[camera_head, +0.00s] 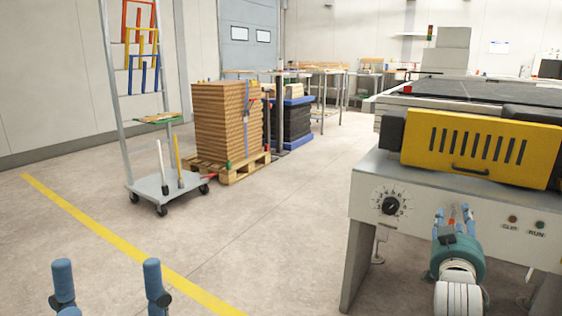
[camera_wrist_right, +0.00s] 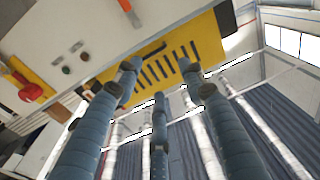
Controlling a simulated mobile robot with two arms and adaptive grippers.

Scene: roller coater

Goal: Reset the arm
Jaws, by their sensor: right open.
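My right gripper (camera_head: 453,214) is in front of the roller coater's light grey front panel (camera_head: 416,186), below its yellow slotted cover (camera_head: 480,146). In the right wrist view its blue fingers (camera_wrist_right: 158,78) are spread apart with nothing between them. The yellow cover (camera_wrist_right: 168,66) and the grey panel (camera_wrist_right: 75,30) show beyond the fingertips. Whether any fingertip touches the panel is not clear. Blue fingers of my left gripper (camera_head: 108,275) stand upright at the bottom left of the head view, over the floor. The rest of that gripper is cut off by the frame.
A control dial (camera_head: 390,205) and two small buttons (camera_head: 526,222) are on the panel, either side of my right gripper. A wheeled rack cart (camera_head: 165,187) and a pallet with a brown board stack (camera_head: 228,122) stand farther back left. The middle floor (camera_head: 255,225) is clear.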

